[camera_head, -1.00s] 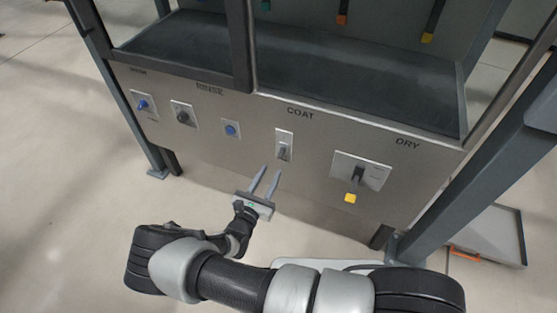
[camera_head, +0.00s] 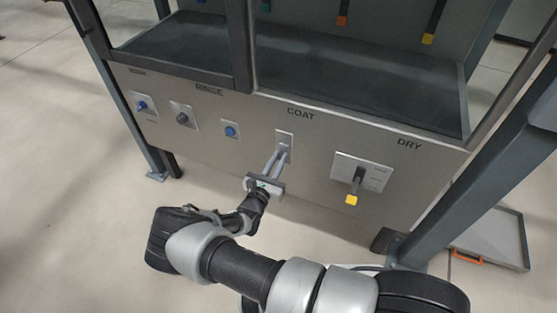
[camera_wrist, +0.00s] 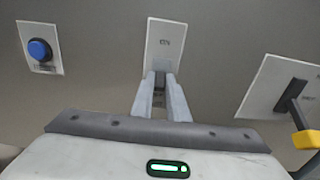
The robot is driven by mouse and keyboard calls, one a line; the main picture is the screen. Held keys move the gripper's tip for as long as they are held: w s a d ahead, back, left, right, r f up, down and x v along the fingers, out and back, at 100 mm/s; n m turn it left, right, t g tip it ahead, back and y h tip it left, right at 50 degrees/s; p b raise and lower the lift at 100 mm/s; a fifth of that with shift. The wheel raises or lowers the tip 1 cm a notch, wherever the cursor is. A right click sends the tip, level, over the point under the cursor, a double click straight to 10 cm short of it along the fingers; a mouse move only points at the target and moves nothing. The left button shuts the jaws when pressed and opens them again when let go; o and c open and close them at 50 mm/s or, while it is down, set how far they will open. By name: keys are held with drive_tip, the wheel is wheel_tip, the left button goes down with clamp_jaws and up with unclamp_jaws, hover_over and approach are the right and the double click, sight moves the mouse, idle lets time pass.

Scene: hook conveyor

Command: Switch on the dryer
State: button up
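The dryer switch is on the plate under the word DRY (camera_head: 409,144), on the right of the grey panel. Its dark lever (camera_head: 357,182) hangs down and ends in a yellow grip (camera_head: 351,200). In the wrist view the yellow grip (camera_wrist: 306,139) is at the right edge. My gripper (camera_head: 284,152) is left of it, at the switch plate (camera_head: 285,139) under COAT. Its fingers are close together, one on each side of the small COAT switch lever (camera_wrist: 159,91), and look shut on it. The fingers partly hide that lever.
Left along the panel are a blue button (camera_head: 231,131), a dark knob (camera_head: 183,117) and a blue knob (camera_head: 142,105). A slanted grey post (camera_head: 470,180) stands right of the DRY plate. A grey tray (camera_head: 500,240) lies on the floor beyond it.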

sight(283, 151)
drive_tip(key=shift+r, duration=0.15)
clamp_jaws()
drive_tip(key=shift+r+g+p, duration=0.3)
drive_tip(key=shift+r+p, duration=0.05)
drive_tip(key=shift+p, duration=0.7)
drive_tip(key=r+g+p, duration=0.1)
drive_tip(key=p, duration=0.4)
drive_tip(key=shift+r+g+y, duration=0.25)
drive_tip(key=shift+g+y, duration=0.15)
drive_tip(key=g+p, duration=0.1)
drive_tip(key=p, duration=0.2)
drive_tip(key=r+g+y+p, duration=0.1)
drive_tip(key=p, duration=0.2)
drive_tip(key=shift+w+d, duration=0.1)
drive_tip(key=g+p, duration=0.2)
drive_tip(key=p, duration=0.1)
drive_tip(key=g+y+p, duration=0.1)
drive_tip(key=shift+w+r, duration=0.25)
drive_tip(key=shift+w, duration=0.05)
drive_tip(key=shift+w+g+y+p, duration=0.1)
drive_tip(key=shift+g+y+p, duration=0.2)
drive_tip(key=shift+g+p, duration=0.55)
drive_tip(key=shift+d, duration=0.1)
drive_tip(key=o, duration=0.8)
unclamp_jaws()
